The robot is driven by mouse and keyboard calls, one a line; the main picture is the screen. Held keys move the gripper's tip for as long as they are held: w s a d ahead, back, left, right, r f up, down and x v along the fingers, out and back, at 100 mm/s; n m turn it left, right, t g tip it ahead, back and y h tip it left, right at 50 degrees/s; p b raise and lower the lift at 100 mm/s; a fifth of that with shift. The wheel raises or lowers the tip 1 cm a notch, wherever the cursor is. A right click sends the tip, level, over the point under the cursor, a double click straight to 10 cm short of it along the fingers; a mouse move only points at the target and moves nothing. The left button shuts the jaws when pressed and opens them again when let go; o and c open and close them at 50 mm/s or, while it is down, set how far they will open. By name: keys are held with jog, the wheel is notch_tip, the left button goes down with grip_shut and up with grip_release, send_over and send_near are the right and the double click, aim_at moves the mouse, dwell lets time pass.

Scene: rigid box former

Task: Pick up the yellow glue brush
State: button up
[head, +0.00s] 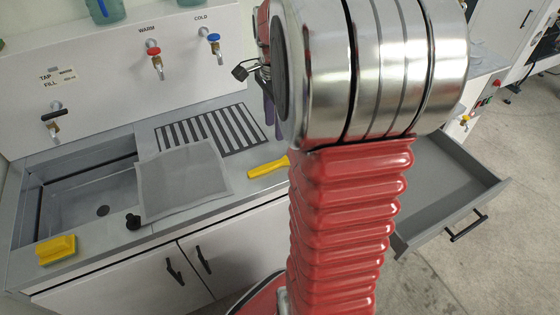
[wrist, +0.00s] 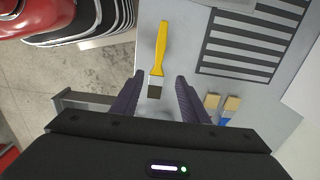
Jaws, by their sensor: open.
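The yellow glue brush (wrist: 160,48) lies on the grey counter in the wrist view, its handle pointing up the picture and its dark bristles toward my gripper. In the head view its yellow handle (head: 267,167) shows beside my red arm, which hides the rest. My gripper (wrist: 158,77) is open and empty. Its dark purple fingers stand on either side of the brush's bristle end in the picture, apart from it. I cannot tell how high they are above it. In the head view my arm hides most of the gripper.
Two pale-tipped brushes (wrist: 222,105) lie right of my gripper in the wrist view. A slatted grate (head: 210,130), grey mesh sheet (head: 182,180), sink (head: 85,200) and yellow sponge (head: 57,249) are on the counter. Taps (head: 155,62) stick out above. An open drawer (head: 445,185) is at right.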

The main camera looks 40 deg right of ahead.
jog(key=shift+f, duration=0.15)
send_over(277, 162)
notch_tip(277, 162, down, 8)
jog(key=shift+w+a+f, duration=0.1)
jog(key=shift+a, duration=0.05)
jog(key=shift+f, duration=0.1)
jog(key=shift+f, duration=0.1)
jog(key=shift+f, duration=2.45)
jog(key=shift+c, duration=0.6)
grip_shut()
